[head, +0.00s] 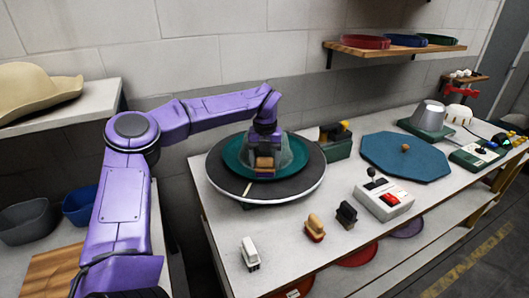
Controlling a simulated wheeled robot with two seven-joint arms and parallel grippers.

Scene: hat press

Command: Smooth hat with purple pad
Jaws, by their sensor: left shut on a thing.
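A teal hat (240,158) sits on a round black turntable (300,187) with a pale rim. My left gripper (264,157) reaches down over the hat and is shut on a small block with a tan-brown face (264,164). The block is at the near side of the hat's crown; I cannot tell whether it touches the felt. Its underside is hidden, and no purple shows on it. My right gripper is not in view.
A white brush-like tool (249,254), an orange-brown one (315,228) and a black one (346,215) stand at the front. A joystick box (384,200) and a blue octagonal board (405,165) lie to the right.

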